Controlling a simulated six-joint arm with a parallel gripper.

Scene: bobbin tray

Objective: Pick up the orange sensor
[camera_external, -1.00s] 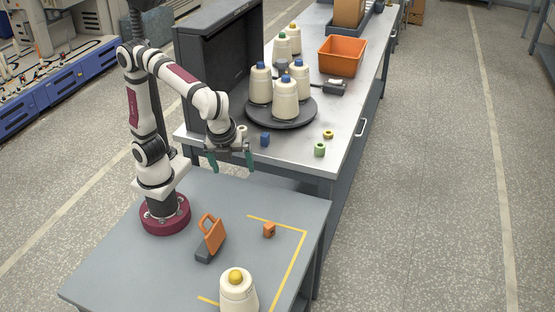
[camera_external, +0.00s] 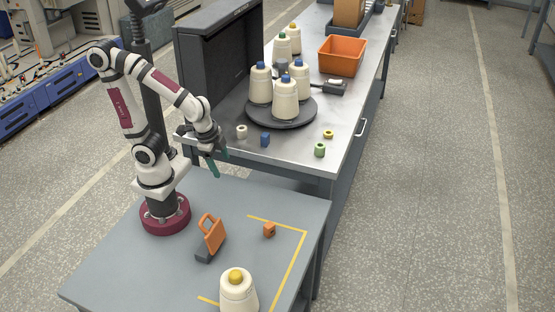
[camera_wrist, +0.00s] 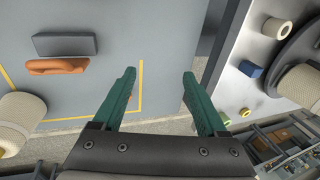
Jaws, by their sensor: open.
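A small orange block (camera_external: 269,230), which looks like the orange sensor, sits on the grey table inside the yellow tape corner. My gripper (camera_external: 221,166) is above the far side of the grey table, to the left of and higher than the block. Its green fingers are apart with nothing between them, as the wrist view (camera_wrist: 160,74) also shows.
A larger orange handled piece (camera_external: 213,234) with a dark base stands left of the block; it also shows in the wrist view (camera_wrist: 57,66). A cream cone (camera_external: 238,290) stands at the front. The metal bench (camera_external: 300,143) holds more cones and small coloured pieces.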

